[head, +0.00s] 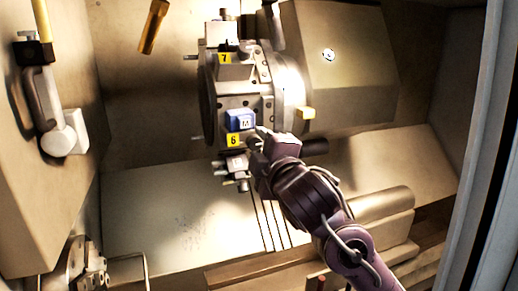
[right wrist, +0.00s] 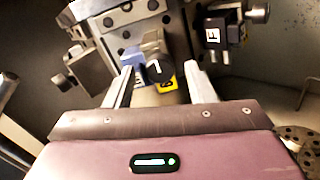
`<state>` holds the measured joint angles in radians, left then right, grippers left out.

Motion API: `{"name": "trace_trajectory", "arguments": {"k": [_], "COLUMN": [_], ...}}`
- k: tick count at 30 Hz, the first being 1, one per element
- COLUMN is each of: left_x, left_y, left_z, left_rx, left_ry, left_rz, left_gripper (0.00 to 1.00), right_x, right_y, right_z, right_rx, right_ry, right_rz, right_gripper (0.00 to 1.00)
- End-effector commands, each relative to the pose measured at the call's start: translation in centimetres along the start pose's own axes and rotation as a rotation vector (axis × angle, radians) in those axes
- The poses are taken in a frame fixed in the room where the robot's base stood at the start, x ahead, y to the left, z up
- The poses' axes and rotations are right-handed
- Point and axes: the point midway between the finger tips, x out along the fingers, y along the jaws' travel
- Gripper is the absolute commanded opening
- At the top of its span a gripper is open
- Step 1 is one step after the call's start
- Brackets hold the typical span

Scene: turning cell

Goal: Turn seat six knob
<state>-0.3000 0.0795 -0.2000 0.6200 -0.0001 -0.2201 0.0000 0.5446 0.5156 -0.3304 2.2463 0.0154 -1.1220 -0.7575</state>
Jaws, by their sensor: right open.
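The tool turret (head: 235,104) carries a yellow label 6 (head: 234,140) below a blue block marked M (head: 238,117). In the right wrist view, a dark round knob (right wrist: 154,67) with a white mark shows between my fingers, in front of the partly hidden yellow label (right wrist: 167,82) and beside the blue block (right wrist: 131,57). My right gripper (head: 262,141) is at seat six, coming from the lower right, and hides the knob in the head view. Its fingers (right wrist: 162,75) are open, one on each side of the knob; contact cannot be told. My left gripper is not in view.
Seat seven's yellow label 7 (head: 225,58) is above, with a block beside it. Tool holders stick out below seat six (head: 238,167). A black block marked F (right wrist: 213,36) is right of the knob in the wrist view. A sloped metal floor (head: 160,215) lies below, largely clear.

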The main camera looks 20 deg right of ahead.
Motion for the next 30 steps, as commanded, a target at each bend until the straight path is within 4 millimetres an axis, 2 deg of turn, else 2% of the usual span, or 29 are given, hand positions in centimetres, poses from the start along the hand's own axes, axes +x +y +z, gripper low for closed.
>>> {"name": "trace_trajectory", "arguments": {"k": [6,12,27,30], "left_x": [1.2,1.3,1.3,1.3], "left_y": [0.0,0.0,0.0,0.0], "left_z": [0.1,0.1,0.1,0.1], "left_rx": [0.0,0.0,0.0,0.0], "left_ry": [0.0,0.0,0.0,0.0], "left_rz": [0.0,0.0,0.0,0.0], "left_gripper": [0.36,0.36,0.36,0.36], "right_x": [-3.9,-6.2,-6.6,-6.5], "right_y": [-0.3,-0.1,-0.1,-1.1], "right_z": [0.1,0.0,0.1,0.3], "right_rx": [0.001,0.0,0.0,0.024], "right_ry": [0.0,0.0,-0.001,-0.009], "right_rz": [0.0,0.0,-0.001,-0.027], "right_gripper": [0.5,0.5,0.5,0.5]}}
